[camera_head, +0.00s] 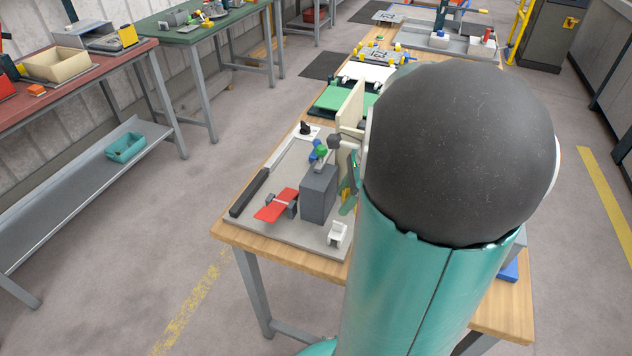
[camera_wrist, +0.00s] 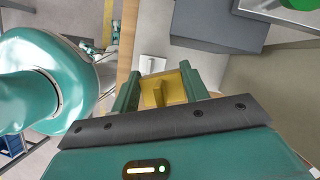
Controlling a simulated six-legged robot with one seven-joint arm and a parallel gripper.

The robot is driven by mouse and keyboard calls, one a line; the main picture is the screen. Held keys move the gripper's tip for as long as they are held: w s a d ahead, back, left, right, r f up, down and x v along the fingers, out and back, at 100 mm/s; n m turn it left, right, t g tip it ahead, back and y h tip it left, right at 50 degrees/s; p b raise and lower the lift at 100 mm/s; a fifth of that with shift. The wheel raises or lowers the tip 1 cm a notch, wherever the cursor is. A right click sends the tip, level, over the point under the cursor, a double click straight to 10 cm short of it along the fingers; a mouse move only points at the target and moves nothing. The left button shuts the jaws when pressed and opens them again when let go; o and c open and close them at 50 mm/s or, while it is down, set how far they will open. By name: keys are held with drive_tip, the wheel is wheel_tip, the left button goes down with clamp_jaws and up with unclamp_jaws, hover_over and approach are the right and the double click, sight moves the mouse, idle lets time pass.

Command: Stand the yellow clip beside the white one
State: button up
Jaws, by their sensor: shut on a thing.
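The yellow clip (camera_wrist: 172,90) is between the two green fingers of my gripper (camera_wrist: 159,82) in the wrist view, and the gripper is shut on it. A small yellow part of it also shows in the head view (camera_head: 346,194), beside my arm. The white clip (camera_head: 337,234) stands at the near right corner of the grey plate. It also shows in the wrist view (camera_wrist: 152,64), just beyond the yellow clip. I cannot tell whether the yellow clip touches the plate. My arm hides most of the gripper in the head view.
The grey plate (camera_head: 272,212) lies on a wooden bench (camera_head: 240,237). A dark grey block (camera_head: 319,193) stands close behind the white clip, with a red piece (camera_head: 276,205) to its left. A black bar (camera_head: 249,193) lies along the plate's left edge.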

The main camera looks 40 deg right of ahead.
drive_tip(key=w+d+f, duration=0.2)
drive_tip(key=f, duration=0.1)
drive_tip(key=w+d+f, duration=0.1)
drive_tip(key=f, duration=0.1)
drive_tip(key=shift+d+f, duration=0.2)
drive_tip(key=shift+f, duration=0.2)
drive_tip(key=shift+w+f, duration=0.15)
drive_tip(key=shift+f, duration=1.45)
drive_tip(key=shift+f, duration=0.1)
drive_tip(key=o, duration=0.7)
drive_tip(key=shift+o, duration=0.2)
drive_tip(key=v, duration=1.2)
